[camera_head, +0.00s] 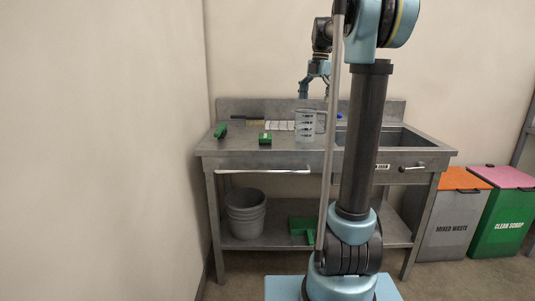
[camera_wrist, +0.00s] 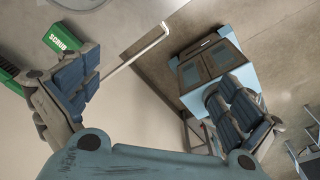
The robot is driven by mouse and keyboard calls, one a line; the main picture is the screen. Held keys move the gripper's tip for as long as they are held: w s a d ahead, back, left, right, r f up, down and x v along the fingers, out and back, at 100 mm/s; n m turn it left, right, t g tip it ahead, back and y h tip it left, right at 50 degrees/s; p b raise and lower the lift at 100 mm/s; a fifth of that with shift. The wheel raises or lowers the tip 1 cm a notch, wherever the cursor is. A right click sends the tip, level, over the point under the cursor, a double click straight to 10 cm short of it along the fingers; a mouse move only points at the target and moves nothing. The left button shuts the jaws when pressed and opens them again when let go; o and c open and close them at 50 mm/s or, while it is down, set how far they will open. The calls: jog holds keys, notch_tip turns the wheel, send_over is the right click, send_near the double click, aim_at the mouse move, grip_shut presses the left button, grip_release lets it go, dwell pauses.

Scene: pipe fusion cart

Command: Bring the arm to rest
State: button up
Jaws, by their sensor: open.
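My arm rises in front of the bench in the head view and bends over at the top. My gripper (camera_wrist: 160,92) is open in the wrist view, with its two padded fingers wide apart and nothing between them. In the head view my gripper (camera_head: 306,88) shows small above the bench, near the measuring jug, partly hidden behind the arm. Its fingertips are hard to make out there.
A green SCRUB item (camera_wrist: 62,38) lies near one finger. A bucket (camera_head: 245,214) stands below. Bins (camera_head: 455,225) stand right.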

jog(key=s+f+m+t, duration=0.3)
jog(key=s+f+m, duration=2.2)
jog(key=s+f, duration=0.6)
jog(key=s, duration=0.4)
jog(key=shift+h, duration=0.4)
jog(key=shift+s+f+m, duration=0.3)
jog(key=shift+f+m, duration=0.1)
jog(key=shift+c, duration=0.2)
